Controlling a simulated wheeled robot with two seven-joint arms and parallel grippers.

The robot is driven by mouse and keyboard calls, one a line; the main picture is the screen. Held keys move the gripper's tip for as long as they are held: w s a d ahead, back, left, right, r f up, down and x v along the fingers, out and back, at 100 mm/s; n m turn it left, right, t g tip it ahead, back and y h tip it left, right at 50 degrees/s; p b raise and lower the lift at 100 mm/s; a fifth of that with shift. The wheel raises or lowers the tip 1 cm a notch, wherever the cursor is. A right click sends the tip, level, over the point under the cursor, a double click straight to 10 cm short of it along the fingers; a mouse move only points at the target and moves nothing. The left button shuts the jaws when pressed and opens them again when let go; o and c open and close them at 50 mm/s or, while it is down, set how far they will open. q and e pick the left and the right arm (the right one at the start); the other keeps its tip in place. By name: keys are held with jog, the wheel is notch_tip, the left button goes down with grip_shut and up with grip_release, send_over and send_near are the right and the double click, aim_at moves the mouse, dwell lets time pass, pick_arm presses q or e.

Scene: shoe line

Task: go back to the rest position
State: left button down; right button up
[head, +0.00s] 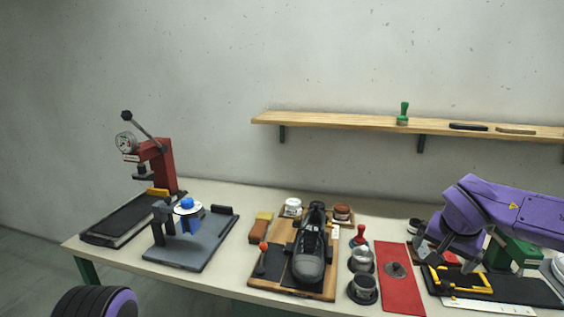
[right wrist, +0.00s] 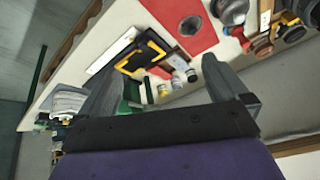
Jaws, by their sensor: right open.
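My right gripper (head: 447,262) is open above the right end of the bench, over a black mat (head: 512,290) with a yellow-framed piece (head: 462,280). In the right wrist view its two grey fingers stand wide apart with nothing between them, and the gripper (right wrist: 162,62) faces the bench, where the yellow-framed piece (right wrist: 143,52) shows beyond the fingers. My left gripper is not in view; only a dark and purple part of mine shows at the lower left of the head view.
A black shoe (head: 310,255) lies on a wooden board mid-bench. A red mat (head: 398,283) lies beside it. A red press (head: 155,160) and a grey fixture (head: 190,245) stand on the left. A wall shelf (head: 350,122) holds a green stamp (head: 403,113).

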jog(key=s+a+f+m+t+h+b, duration=0.1)
jog(key=s+f+m+b, duration=0.15)
jog(key=f, duration=0.75)
jog(key=s+a+f+m+t+h+b, duration=0.1)
jog(key=s+f, duration=0.2)
jog(key=f, duration=0.7)
jog(key=s+a+f+m+t+h+b, duration=0.1)
jog(key=s+a+f+b, duration=0.15)
jog(key=f, duration=0.75)
jog(key=s+f+n+g+y+b, duration=0.1)
jog(key=s+f+n+g+b, duration=0.1)
jog(key=s+f, duration=0.8)
jog(key=s+f+n+g+y+b, duration=0.1)
jog(key=s+f+n, duration=0.3)
jog(key=s+f, duration=0.6)
jog(key=s+g+b, duration=0.1)
jog(key=s, duration=0.5)
jog(key=shift+a+g, duration=0.2)
jog(key=shift+g, duration=0.1)
